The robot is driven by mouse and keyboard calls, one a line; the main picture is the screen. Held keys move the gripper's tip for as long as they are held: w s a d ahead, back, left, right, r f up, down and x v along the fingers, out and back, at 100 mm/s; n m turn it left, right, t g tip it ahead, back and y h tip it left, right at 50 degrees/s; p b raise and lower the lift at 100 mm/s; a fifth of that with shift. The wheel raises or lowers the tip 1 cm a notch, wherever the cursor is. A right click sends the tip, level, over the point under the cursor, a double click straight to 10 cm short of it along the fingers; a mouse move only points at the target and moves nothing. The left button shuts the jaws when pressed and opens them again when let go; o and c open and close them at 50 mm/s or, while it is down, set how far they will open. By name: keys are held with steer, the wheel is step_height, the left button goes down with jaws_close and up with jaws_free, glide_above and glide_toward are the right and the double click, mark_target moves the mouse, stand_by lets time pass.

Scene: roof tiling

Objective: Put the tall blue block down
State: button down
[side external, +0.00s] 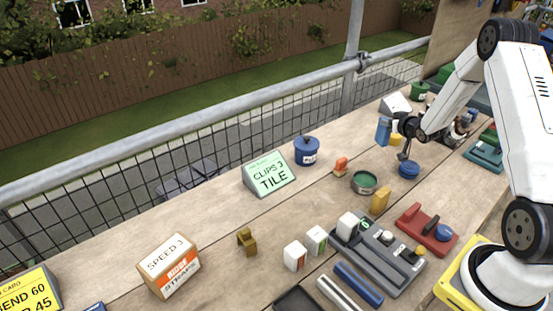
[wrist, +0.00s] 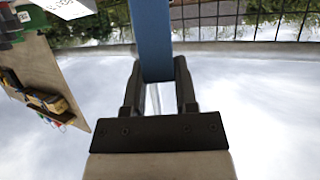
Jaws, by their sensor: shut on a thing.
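The tall blue block (side external: 383,131) stands roughly upright at the far part of the bench in the side view. In the wrist view the blue block (wrist: 152,38) runs up from between the two dark fingers to the top edge. My gripper (side external: 394,126) reaches in from the right and is shut on it; the fingers also show in the wrist view (wrist: 158,68). I cannot tell whether the block's lower end touches the wooden bench (side external: 215,225).
A yellow block (side external: 396,140) is close beside the held block. A blue round pot (side external: 409,169), a green-topped tin (side external: 364,182) and a white sloped sign (side external: 396,104) stand nearby. A blue lidded pot (side external: 307,152) and a green sign (side external: 269,174) are farther left. Bare wood lies left of the block.

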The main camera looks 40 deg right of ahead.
mark_target(385, 132)
steer(key=shift+w+d+f, duration=0.25)
steer(key=shift+w+f, duration=0.15)
steer(key=shift+f, duration=0.15)
steer(key=shift+w+d+f, duration=0.15)
steer(key=shift+w+f, duration=0.05)
steer(key=shift+f, duration=1.65)
steer(key=shift+f, duration=0.1)
steer(key=shift+c, duration=2)
jaws_free()
steer(key=v, duration=1.2)
steer(key=shift+r, duration=0.2)
